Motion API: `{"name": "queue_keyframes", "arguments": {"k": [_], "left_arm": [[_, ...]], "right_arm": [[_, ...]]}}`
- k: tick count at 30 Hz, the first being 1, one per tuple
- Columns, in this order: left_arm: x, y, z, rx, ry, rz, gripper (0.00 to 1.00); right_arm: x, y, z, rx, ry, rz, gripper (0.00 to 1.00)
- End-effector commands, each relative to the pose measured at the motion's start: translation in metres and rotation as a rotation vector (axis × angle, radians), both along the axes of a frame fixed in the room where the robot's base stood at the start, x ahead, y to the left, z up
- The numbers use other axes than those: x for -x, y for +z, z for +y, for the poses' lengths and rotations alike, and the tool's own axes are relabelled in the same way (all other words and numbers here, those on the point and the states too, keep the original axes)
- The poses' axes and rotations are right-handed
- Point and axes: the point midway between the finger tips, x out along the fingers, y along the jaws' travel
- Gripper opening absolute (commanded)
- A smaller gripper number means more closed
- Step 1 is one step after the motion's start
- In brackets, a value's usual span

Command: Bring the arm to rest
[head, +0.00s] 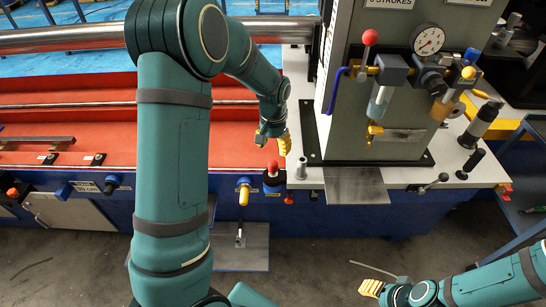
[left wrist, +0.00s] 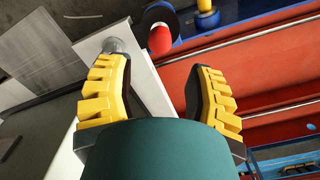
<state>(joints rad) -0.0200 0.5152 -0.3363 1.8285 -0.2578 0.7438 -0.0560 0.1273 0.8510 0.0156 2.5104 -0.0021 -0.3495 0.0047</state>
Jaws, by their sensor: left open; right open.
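My left gripper (head: 273,138) hangs near the right end of the red trough, beside the edge of the white bench top. In the left wrist view my left gripper (left wrist: 160,92) shows its two yellow fingers spread apart with nothing between them. A red-topped knob (left wrist: 159,38) and a grey post (left wrist: 122,52) lie beyond the fingertips there. My right gripper (head: 370,288) is low at the right of the head view, over the floor and clear of the bench. Its yellow fingers are seen from the side and it holds nothing visible.
The red trough (head: 60,128) runs along the left, with a steel tube (head: 70,38) behind it. A grey panel with a pressure gauge (head: 428,40) and a red-knobbed lever (head: 369,38) stands on the white bench top (head: 465,172). The floor (head: 320,260) in front is mostly open.

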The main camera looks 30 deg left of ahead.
Motion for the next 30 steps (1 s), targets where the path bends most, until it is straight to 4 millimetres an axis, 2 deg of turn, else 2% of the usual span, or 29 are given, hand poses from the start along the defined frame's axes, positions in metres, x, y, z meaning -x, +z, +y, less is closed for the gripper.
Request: {"name": "queue_keyframes", "arguments": {"k": [3,7,20,23,25,28,30], "left_arm": [[0.000,0.015,0.000,0.000,0.000,-0.002,0.53],[0.000,0.023,0.000,0.000,-0.001,0.000,0.53],[0.001,0.021,-0.003,0.004,-0.003,0.001,0.53],[0.005,0.001,-0.018,0.028,-0.012,-0.005,0.53],[0.012,-0.025,-0.038,0.061,-0.019,-0.013,0.53],[0.032,-0.071,-0.080,0.128,-0.023,-0.032,0.53],[0.053,-0.101,-0.111,0.180,-0.014,-0.046,0.53]], "right_arm": [[0.000,0.000,0.000,0.000,0.000,0.000,0.47],[0.000,0.000,0.000,0.000,0.000,0.000,0.47],[0.000,0.000,0.000,0.000,0.000,0.000,0.47],[0.000,0.000,0.000,0.000,0.000,0.000,0.47],[0.000,0.000,0.000,0.000,0.000,0.000,0.47],[0.000,0.000,0.000,0.000,0.000,0.000,0.47],[0.000,0.000,0.000,0.000,0.000,0.000,0.47]]}}
